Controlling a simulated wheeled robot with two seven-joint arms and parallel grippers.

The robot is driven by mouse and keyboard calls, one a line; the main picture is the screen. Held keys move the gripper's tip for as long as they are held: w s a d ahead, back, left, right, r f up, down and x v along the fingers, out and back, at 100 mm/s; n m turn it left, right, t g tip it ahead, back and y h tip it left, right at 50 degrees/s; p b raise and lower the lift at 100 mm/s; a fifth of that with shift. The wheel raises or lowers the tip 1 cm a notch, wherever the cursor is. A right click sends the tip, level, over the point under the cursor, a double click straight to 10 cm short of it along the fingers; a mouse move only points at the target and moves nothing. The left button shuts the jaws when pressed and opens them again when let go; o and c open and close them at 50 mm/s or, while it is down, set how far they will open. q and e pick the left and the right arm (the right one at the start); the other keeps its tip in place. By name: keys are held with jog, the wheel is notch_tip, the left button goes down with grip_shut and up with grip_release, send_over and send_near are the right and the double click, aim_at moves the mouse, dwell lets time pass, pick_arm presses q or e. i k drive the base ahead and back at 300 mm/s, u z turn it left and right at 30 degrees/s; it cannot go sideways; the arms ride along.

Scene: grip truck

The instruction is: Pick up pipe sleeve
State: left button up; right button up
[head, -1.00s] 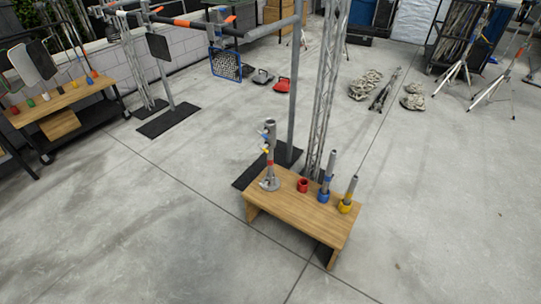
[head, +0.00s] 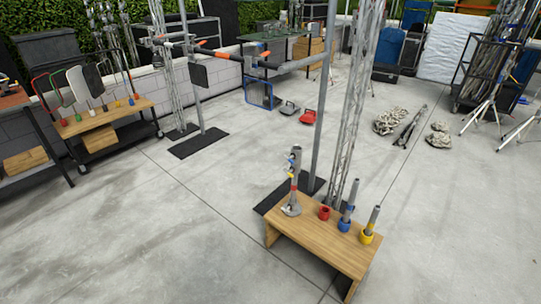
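A low wooden table (head: 312,244) stands on the floor at the lower right of the head view. On it are a short red sleeve-like cup (head: 325,213), a blue cup (head: 345,225) with a grey pipe (head: 348,209) upright in it, and a yellow cup (head: 367,237) with a grey pipe (head: 374,217) slightly tilted in it. At the table's left end stands a taller grey pipe piece (head: 295,170) with coloured bands and a wide base. I cannot tell which piece is the pipe sleeve. Neither of my grippers is in view.
A metal truss (head: 350,110) and an upright pole (head: 324,100) on a black base plate rise behind the table. A wooden bench (head: 105,117) with paddle-like items stands at the left. Sandbags (head: 391,121) and tripods are at the back right. The floor in front and left is clear.

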aim_at(296, 160)
jog(key=u, duration=0.7)
jog(key=i, duration=1.3)
jog(key=u, duration=0.25)
jog(key=i, duration=1.05)
jog(key=z, duration=1.05)
jog(key=i, duration=0.75)
jog(key=z, duration=1.05)
jog(key=i, duration=0.2)
jog(key=z, duration=0.15)
